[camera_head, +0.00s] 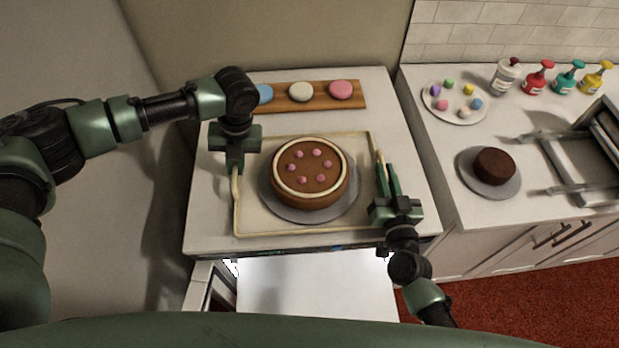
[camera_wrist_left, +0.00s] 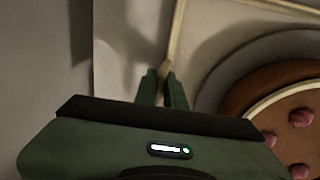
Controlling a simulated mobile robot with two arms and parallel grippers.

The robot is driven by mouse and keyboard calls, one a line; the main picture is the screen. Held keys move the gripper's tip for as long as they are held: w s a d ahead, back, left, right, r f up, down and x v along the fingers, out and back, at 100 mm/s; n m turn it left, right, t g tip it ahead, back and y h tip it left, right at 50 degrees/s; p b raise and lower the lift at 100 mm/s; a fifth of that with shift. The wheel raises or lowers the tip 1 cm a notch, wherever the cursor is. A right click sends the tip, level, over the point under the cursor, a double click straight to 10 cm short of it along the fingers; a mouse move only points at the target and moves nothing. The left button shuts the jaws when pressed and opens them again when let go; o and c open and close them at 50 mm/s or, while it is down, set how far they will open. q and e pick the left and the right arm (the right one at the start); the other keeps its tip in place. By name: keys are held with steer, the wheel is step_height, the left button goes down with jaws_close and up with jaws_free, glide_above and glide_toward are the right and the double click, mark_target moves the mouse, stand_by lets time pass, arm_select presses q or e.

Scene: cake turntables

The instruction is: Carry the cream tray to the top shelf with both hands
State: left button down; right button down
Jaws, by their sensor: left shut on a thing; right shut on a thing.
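The cream tray (camera_head: 280,233) lies over the white counter in the head view. A brown cake (camera_head: 312,188) with a pale ring and pink dots sits on a grey round board (camera_head: 266,200) in the tray. My left gripper (camera_head: 235,172) is shut on the tray's left side; the left wrist view shows its fingers (camera_wrist_left: 163,85) closed around the thin cream rim (camera_wrist_left: 174,45). My right gripper (camera_head: 384,172) is shut on the tray's right side. I cannot tell whether the tray touches the counter. No shelf can be made out clearly.
Behind the tray, a wooden board (camera_head: 270,103) holds blue, cream and pink rounds. On the right counter are a plate of coloured pieces (camera_head: 455,103), a dark cake (camera_head: 494,166) on a turntable, several bottles (camera_head: 538,78) and a grey metal frame (camera_head: 560,165). A wall stands at the left.

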arm_select(q)
steer(key=shift+w+r, duration=0.1)
steer(key=shift+r, duration=0.05)
arm_select(e)
steer(key=shift+r, duration=0.15)
